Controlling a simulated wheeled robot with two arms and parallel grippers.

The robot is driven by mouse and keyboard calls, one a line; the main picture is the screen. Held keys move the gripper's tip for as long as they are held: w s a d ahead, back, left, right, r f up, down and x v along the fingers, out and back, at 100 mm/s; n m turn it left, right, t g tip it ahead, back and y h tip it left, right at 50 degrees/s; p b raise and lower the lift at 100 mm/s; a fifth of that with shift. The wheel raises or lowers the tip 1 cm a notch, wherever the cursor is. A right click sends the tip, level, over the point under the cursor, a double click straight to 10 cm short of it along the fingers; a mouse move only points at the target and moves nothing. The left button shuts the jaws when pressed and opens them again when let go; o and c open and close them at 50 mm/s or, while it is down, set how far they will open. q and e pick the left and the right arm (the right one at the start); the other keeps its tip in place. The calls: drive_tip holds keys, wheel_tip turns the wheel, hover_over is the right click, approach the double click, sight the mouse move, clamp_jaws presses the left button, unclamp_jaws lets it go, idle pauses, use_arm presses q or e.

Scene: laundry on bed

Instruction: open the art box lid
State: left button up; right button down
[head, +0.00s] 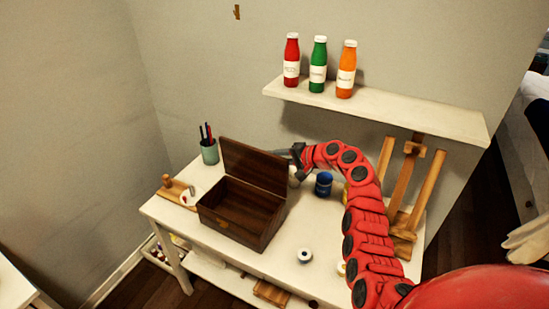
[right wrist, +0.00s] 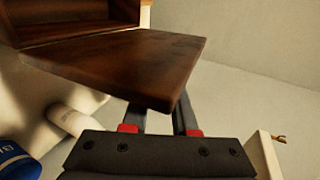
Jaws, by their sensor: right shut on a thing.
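The art box (head: 238,212) is a dark brown wooden box on the white table, empty inside as far as I can see. Its lid (head: 253,166) stands up, tilted back from the rear edge; it also fills the upper middle of the right wrist view (right wrist: 120,62). My right gripper (head: 290,153) is at the lid's right edge, shut on the lid, with its fingertips (right wrist: 160,112) partly hidden by the lid. My left gripper is not in view.
A pen cup (head: 209,153) stands behind the box at left. A blue jar (head: 323,184) and a white roll (head: 304,255) are right of the box. A wooden easel (head: 403,195) stands at the table's right. Three bottles (head: 318,66) stand on a shelf (head: 400,112) above.

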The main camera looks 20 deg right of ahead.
drive_tip(key=c, duration=0.7)
unclamp_jaws()
drive_tip(key=b+v, duration=0.2)
drive_tip(key=v, duration=1.5)
drive_tip(key=shift+s+d+b, duration=0.15)
drive_tip(key=shift+b, duration=0.2)
